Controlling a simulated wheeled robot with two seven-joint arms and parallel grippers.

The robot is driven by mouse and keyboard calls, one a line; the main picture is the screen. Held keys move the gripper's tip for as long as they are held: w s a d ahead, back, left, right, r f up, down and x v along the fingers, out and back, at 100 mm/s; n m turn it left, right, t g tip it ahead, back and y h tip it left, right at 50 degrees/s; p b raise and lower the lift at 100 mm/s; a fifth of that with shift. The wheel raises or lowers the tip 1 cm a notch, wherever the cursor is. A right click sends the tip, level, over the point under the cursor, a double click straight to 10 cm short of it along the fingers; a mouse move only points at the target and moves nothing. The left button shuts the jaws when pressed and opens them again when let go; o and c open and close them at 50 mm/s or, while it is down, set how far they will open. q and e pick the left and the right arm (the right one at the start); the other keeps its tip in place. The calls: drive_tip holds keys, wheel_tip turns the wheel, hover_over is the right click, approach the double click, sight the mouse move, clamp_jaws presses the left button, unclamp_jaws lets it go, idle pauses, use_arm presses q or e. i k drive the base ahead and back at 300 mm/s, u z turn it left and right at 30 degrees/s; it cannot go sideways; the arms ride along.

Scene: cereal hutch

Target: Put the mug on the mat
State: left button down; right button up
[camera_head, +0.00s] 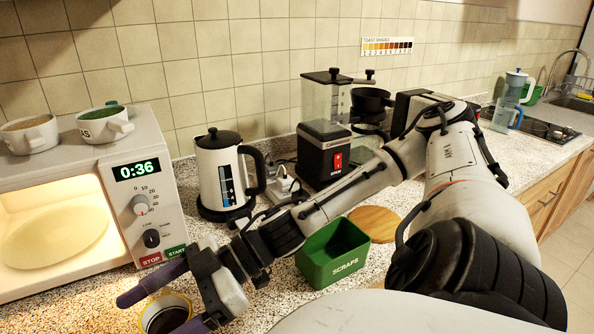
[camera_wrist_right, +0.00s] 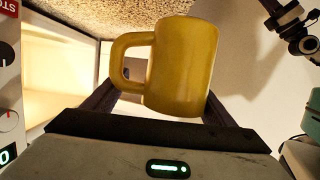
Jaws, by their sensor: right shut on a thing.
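The yellow mug (camera_wrist_right: 180,66) is between the fingers of my right gripper (camera_wrist_right: 160,105) in the right wrist view, with its handle on the left. In the head view my right gripper (camera_head: 163,300) is at the lower left, in front of the microwave, shut on the mug. The mug's rim and dark inside (camera_head: 168,318) show there, cut off by the bottom edge. I cannot tell whether the mug touches the counter. I cannot make out a mat in either view. My left gripper is not in view in the head view.
The lit microwave (camera_head: 152,205) stands at the left with two cups on top. A green scraps bin (camera_head: 333,262), a white kettle (camera_head: 218,175), a grinder (camera_head: 322,150) and a round wooden board (camera_head: 375,222) stand on the speckled counter. My right arm crosses above it.

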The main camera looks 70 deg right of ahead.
sight(384, 221)
drive_tip(key=k, duration=0.3)
drive_tip(key=u, duration=1.35)
drive_tip(key=k, duration=0.95)
drive_tip(key=z, duration=1.3)
